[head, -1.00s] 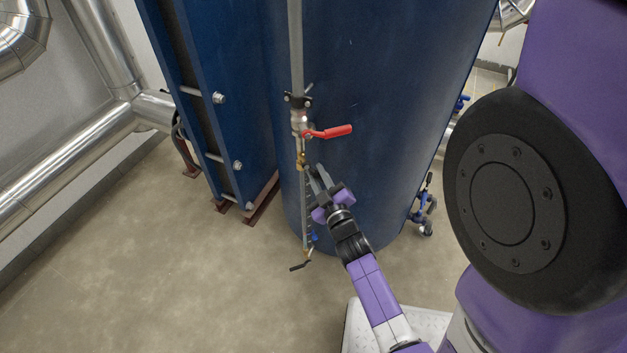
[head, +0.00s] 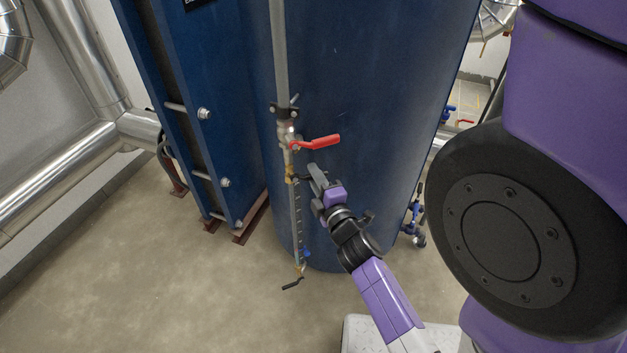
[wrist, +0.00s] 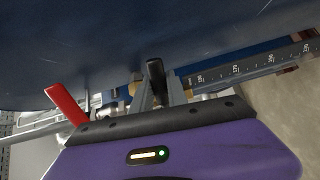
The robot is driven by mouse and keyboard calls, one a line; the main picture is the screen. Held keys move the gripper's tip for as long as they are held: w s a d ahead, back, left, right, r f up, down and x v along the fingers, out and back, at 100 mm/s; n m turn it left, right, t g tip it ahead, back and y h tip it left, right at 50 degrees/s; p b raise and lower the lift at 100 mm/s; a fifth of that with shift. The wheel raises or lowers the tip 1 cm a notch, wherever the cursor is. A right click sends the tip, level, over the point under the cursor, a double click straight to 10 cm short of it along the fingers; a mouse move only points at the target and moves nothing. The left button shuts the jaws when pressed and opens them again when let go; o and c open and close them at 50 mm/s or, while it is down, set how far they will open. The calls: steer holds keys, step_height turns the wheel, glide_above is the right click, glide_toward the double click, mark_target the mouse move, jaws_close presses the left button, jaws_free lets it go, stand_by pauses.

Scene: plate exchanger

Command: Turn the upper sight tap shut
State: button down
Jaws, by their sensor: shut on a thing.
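The upper sight tap (head: 291,173) is a small brass fitting at the top of the sight gauge, on the front of the blue tank. Its black lever (wrist: 155,77) stands between my two fingers in the wrist view. My gripper (head: 312,174) is shut on that lever, just right of the tap body in the head view. It also shows in the wrist view (wrist: 160,92). In the head view the fingers hide most of the lever, so its exact angle is hard to tell.
A red-handled valve (head: 318,142) sits just above the gripper and also shows in the wrist view (wrist: 66,104). The gauge scale (head: 298,220) runs down to a lower tap with a black lever (head: 292,283). The blue tank (head: 370,100) stands close behind.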

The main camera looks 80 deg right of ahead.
steer(key=shift+r+n, duration=0.25)
steer(key=shift+n, duration=0.35)
steer(key=c, duration=1.3)
jaws_free()
steer(key=shift+s+a, duration=0.2)
steer(key=shift+a, duration=0.1)
steer(key=b+v, duration=0.1)
steer(key=v, duration=0.6)
